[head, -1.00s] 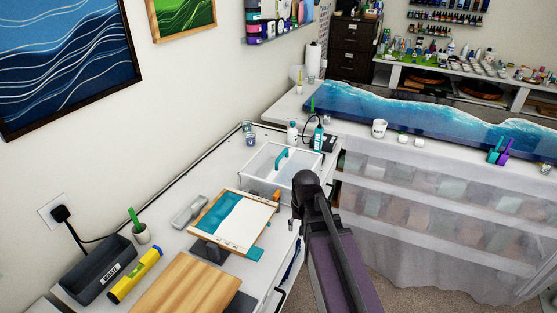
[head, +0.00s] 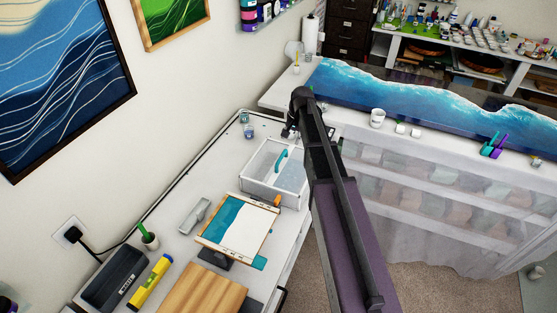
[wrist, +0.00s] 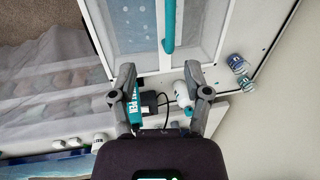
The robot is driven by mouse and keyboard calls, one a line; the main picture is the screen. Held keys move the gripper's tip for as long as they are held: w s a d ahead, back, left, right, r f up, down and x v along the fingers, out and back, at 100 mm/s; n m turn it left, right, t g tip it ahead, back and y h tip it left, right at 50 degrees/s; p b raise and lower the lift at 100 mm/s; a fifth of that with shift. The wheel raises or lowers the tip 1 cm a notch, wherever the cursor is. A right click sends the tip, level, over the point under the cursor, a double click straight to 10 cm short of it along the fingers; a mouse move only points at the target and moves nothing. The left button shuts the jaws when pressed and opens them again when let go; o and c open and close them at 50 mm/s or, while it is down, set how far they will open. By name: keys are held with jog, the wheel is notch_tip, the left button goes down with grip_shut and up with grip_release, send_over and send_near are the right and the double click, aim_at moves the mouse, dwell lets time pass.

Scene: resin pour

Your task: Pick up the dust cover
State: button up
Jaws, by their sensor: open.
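The dust cover (head: 262,172) is a clear box with white edges and a teal bar handle (head: 281,160) on top. It stands on the white worktable, in the middle of the head view. In the wrist view the cover (wrist: 205,45) fills the upper middle, with its handle (wrist: 168,25) running down from the top edge. My gripper (wrist: 159,75) is open and empty, its fingertips apart below the near end of the handle in the picture. In the head view my gripper (head: 291,130) is small and dark, just beyond the cover's far side.
A teal heat pen (wrist: 133,108) and a white bottle (wrist: 182,95) show between and behind my fingers. Small jars (head: 247,123) stand beyond the cover. A clipped board (head: 238,226) lies in front of it. A blue resin slab (head: 400,95) lies on the back table.

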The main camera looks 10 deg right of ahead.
aim_at(282, 156)
jog(key=shift+w+r, duration=0.45)
jog(key=shift+w, duration=0.2)
jog(key=shift+f, duration=0.2)
jog(key=f+b, duration=0.2)
jog(key=a+f+b, duration=0.1)
jog(key=f+b, duration=0.2)
jog(key=w+f+b, duration=0.1)
jog(key=f+b, duration=0.1)
jog(key=b, duration=0.1)
jog(key=shift+a+f, duration=0.15)
jog(key=shift+f, duration=0.4)
jog(key=shift+a+f, duration=0.1)
jog(key=shift+w+a+f+b, duration=0.1)
jog(key=shift+a+f+b, duration=0.1)
jog(key=shift+f+b, duration=0.65)
jog(key=shift+w+a+f+b, duration=0.15)
jog(key=shift+a+f+b, duration=0.1)
jog(key=shift+f+b, duration=0.6)
jog(key=shift+w+a+f+b, duration=0.1)
jog(key=shift+a+f+b, duration=0.1)
jog(key=shift+f+b, duration=0.6)
jog(key=shift+r, duration=0.15)
grip_shut()
